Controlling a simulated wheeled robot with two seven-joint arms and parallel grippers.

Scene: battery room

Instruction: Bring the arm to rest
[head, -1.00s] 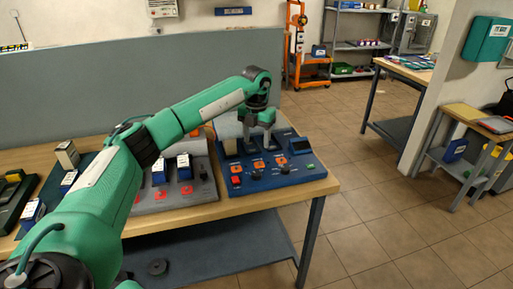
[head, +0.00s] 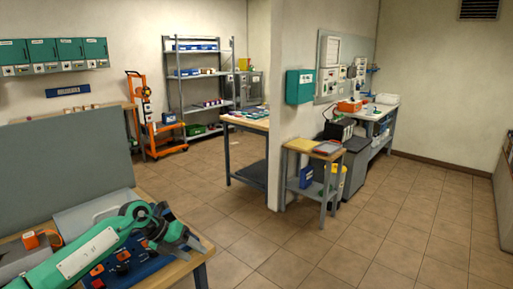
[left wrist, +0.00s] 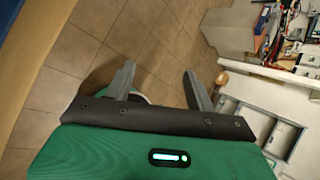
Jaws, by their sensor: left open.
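My left arm reaches in from the lower left of the head view, low over the near bench. Its gripper (head: 186,240) is beside the blue panel device (head: 150,268), at the bench's right end; I cannot tell whether it touches the device. In the left wrist view the two grey fingers (left wrist: 160,88) stand well apart, with nothing between them. Tiled floor shows beyond them. My right gripper is in neither view.
The near wooden bench (head: 196,262) has a grey partition (head: 62,165) behind it. Tiled floor (head: 330,255) is clear to the right. Beyond stand an orange trolley (head: 146,125), a small side table (head: 312,150) and another workbench (head: 250,123).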

